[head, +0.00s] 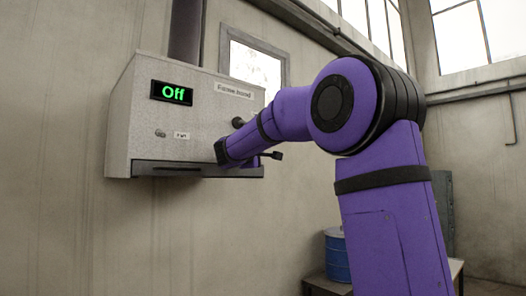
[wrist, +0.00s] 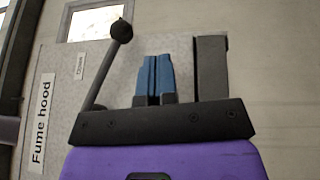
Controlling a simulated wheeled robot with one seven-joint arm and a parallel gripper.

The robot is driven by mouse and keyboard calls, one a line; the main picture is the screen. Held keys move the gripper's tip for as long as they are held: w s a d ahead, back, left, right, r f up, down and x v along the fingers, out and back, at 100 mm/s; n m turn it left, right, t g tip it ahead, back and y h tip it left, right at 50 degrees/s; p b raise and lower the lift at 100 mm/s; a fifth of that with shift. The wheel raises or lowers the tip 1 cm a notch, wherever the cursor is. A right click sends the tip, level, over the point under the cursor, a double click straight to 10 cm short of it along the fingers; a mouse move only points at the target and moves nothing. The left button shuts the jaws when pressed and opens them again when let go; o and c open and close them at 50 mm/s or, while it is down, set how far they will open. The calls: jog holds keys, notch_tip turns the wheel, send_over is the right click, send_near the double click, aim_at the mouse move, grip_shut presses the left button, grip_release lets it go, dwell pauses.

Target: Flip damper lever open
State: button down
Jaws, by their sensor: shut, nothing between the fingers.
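The damper lever (wrist: 104,75) is a thin grey rod with a black ball knob (wrist: 121,32) on the fume hood's front. In the head view only its dark knob (head: 238,122) shows clearly, just above my arm; the rod is hidden. My gripper (wrist: 155,80) has blue fingers closed together with nothing between them. In the wrist view they are to the right of the lever, with a visible gap. The rod's lower end is hidden behind my dark palm. In the head view the fingers are hidden by my arm.
A blue drum (head: 336,258) stands lower right. The wall left of the hood is clear.

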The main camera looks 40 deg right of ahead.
jog(key=v, duration=0.7)
jog(key=shift+r, duration=0.25)
jog(key=shift+s, duration=0.15)
jog(key=s+a+f+m+g+y, duration=0.2)
jog(key=s+f+y, duration=0.2)
jog(key=s+f, duration=0.45)
jog(key=s+a+f+m+g+y, duration=0.1)
jog(key=s+a+f+y, duration=0.25)
jog(key=s+f, duration=0.45)
jog(key=s+a+f+m+y, duration=0.3)
jog(key=s+a+f+y, duration=0.6)
jog(key=s, duration=0.7)
jog(key=a+f, duration=0.3)
jog(key=f, duration=0.1)
jog(key=shift+s+g, duration=0.25)
jog(key=shift+g, duration=0.15)
jog(key=c, duration=1.8)
grip_release()
jog(key=shift+f+y, duration=0.1)
jog(key=shift+y, duration=0.15)
jog(key=shift+c, duration=0.2)
